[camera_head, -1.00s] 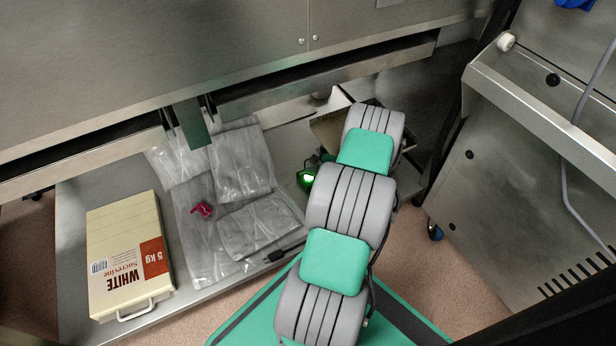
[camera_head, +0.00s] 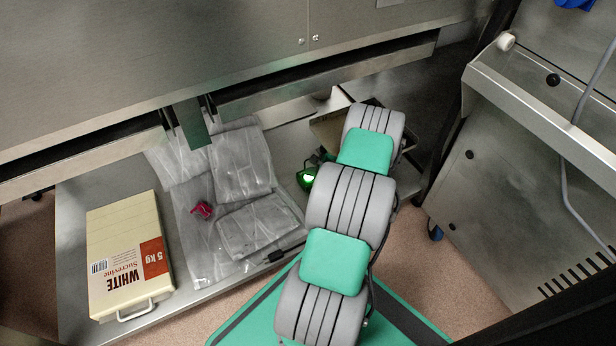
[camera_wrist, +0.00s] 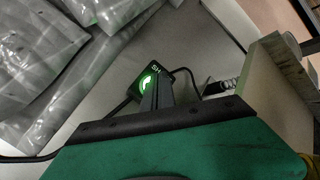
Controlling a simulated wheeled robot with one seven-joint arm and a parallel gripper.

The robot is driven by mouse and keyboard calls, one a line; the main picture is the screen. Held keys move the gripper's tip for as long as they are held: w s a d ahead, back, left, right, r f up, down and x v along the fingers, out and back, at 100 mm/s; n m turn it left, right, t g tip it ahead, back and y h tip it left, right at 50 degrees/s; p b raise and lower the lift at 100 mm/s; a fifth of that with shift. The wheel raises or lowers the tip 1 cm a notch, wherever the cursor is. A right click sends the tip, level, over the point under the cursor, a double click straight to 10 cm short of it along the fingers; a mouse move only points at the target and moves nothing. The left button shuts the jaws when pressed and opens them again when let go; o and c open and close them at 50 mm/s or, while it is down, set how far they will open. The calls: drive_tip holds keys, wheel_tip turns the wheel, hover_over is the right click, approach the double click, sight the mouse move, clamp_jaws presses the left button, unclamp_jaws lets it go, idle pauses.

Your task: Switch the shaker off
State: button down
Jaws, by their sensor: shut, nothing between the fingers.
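A small black switch box with a lit green rocker (camera_wrist: 148,80) lies on the metal surface in the wrist view, with black cables running from it. Part of its lettering shows; the rest is hidden. My gripper (camera_wrist: 157,88) is shut and empty, its dark fingers right over the switch box and covering part of the rocker. I cannot tell whether the tips touch it. In the head view a bright green glow shows just left of my arm, and my arm hides the fingertips. I cannot surely pick out the shaker itself.
A cream box (camera_head: 125,255) marked "WHITE" stands at the left of the metal shelf (camera_head: 90,205). A steel machine (camera_head: 250,45) overhangs the back; a steel frame (camera_head: 540,100) stands at right.

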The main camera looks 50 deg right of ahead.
sight(310, 179)
drive_tip(key=shift+f, duration=0.45)
idle(0.4)
drive_tip(key=shift+r, duration=0.1)
drive_tip(key=shift+r+p, duration=0.3)
drive_tip(key=shift+p, duration=0.05)
drive_tip(key=shift+r, duration=0.1)
wheel_tip(310, 179, up, 6)
drive_tip(key=p, duration=0.5)
drive_tip(key=shift+a, duration=0.1)
